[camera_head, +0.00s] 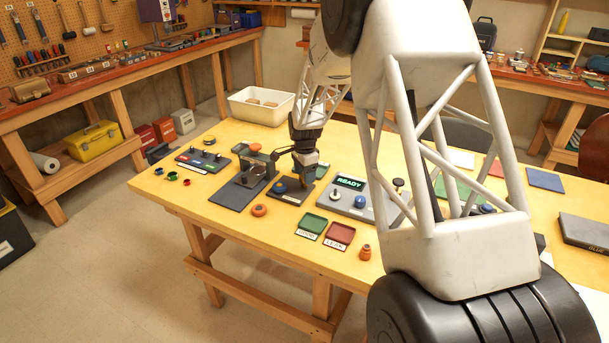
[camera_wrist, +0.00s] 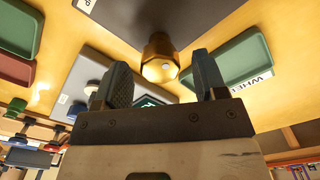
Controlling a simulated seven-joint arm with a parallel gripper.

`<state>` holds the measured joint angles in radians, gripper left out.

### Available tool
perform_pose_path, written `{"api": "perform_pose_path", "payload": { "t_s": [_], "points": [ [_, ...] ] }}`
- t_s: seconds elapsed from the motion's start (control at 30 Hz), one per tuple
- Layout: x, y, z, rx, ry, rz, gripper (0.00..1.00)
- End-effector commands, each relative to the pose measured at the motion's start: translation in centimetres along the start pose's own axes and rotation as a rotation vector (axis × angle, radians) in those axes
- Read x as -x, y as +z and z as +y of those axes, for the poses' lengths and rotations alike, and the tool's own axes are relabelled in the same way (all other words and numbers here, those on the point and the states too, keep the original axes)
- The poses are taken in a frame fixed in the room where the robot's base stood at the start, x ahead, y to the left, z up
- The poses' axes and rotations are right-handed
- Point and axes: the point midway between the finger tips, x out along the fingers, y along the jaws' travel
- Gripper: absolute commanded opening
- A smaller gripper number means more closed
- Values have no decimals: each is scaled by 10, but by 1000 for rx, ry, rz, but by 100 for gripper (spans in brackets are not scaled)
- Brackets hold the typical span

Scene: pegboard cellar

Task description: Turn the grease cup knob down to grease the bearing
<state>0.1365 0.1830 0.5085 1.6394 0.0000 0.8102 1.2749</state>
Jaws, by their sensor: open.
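The grease cup shows in the wrist view as a brass knob (camera_wrist: 160,58) with a rounded, shiny end, beside a dark plate (camera_wrist: 130,14). My gripper (camera_wrist: 162,72) is open. Its two dark fingers stand apart, and the knob appears in the gap between them, with no clear contact on either side. In the head view my gripper (camera_head: 304,176) points down over a small dark base with a blue knob (camera_head: 279,188). The brass knob cannot be made out clearly there.
A grey panel (camera_head: 352,210) with a READY display stands just right of my gripper. A green tray (camera_head: 313,223) and a red tray (camera_head: 340,233) lie in front. A lever fixture on a dark plate (camera_head: 232,195) stands left. A white bin (camera_head: 262,105) is behind.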

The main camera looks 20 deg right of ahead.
Motion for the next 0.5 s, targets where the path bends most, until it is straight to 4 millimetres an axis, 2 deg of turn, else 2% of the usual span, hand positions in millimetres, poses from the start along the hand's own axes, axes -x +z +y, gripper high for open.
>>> {"api": "perform_pose_path", "payload": {
  "t_s": [0.5],
  "points": [
    [60, 0, 0, 0, -1, 0, 65]
  ]
}}
